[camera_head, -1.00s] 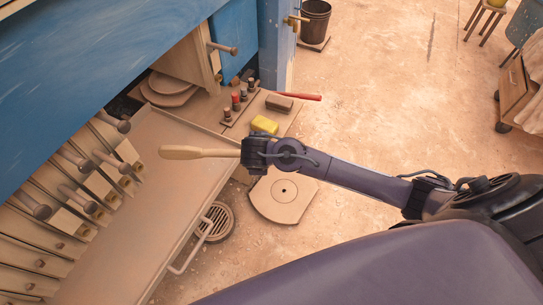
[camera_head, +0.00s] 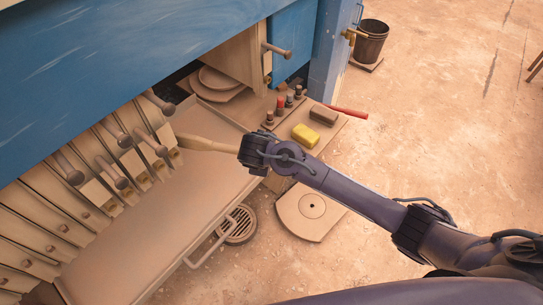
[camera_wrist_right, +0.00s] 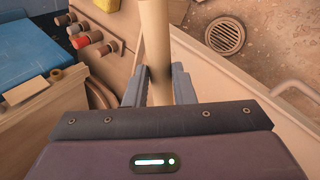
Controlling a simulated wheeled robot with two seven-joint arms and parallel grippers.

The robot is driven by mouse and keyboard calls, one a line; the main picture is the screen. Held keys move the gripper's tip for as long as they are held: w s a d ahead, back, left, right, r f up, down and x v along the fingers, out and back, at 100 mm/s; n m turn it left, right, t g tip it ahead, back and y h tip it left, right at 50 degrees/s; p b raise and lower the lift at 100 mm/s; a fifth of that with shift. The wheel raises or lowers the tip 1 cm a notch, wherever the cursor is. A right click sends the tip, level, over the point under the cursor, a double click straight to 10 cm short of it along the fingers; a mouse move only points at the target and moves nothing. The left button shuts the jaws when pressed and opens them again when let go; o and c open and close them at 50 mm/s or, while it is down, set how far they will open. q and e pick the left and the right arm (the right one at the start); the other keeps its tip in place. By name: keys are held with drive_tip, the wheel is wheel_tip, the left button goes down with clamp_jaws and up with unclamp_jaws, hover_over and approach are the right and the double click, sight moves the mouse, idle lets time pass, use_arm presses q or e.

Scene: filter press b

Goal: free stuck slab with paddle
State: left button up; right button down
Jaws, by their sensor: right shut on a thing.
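My right gripper (camera_head: 250,150) is shut on the tan wooden paddle (camera_head: 208,145). In the right wrist view the gripper (camera_wrist_right: 158,84) closes around the paddle's pale shaft (camera_wrist_right: 155,40). In the head view the paddle points left, above the tray, and its far end is at the row of filter plates; I cannot tell whether it touches them. The tan plates (camera_head: 52,222) stand close together at the left, with round knobs sticking out. I cannot tell which slab is stuck. My left gripper is out of view.
A long tray (camera_head: 165,235) with a bar handle (camera_head: 212,243) lies under the plates. A ledge beyond it holds a yellow sponge (camera_head: 305,135), a brown block (camera_head: 323,115) and several knobs. A blue beam (camera_head: 130,50) runs overhead. Floor at the right is mostly clear.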

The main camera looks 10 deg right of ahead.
drive_tip(key=shift+w+a+r, duration=0.1)
drive_tip(key=shift+w+a, duration=0.25)
drive_tip(key=shift+w, duration=0.15)
idle(0.5)
drive_tip(key=shift+d, duration=0.1)
drive_tip(key=shift+d+r+p, duration=0.15)
drive_tip(key=shift+d+p, duration=0.2)
drive_tip(key=shift+d, duration=0.1)
drive_tip(key=shift+s+d+r+p, duration=0.1)
drive_tip(key=shift+d+p, duration=0.4)
drive_tip(key=shift+d, duration=0.35)
drive_tip(key=shift+s+d+r+p, duration=0.15)
drive_tip(key=shift+d+p, duration=0.4)
drive_tip(key=shift+d, duration=0.3)
drive_tip(key=shift+s+d+r+p, duration=0.1)
drive_tip(key=shift+d+p, duration=0.4)
drive_tip(key=shift+d, duration=0.75)
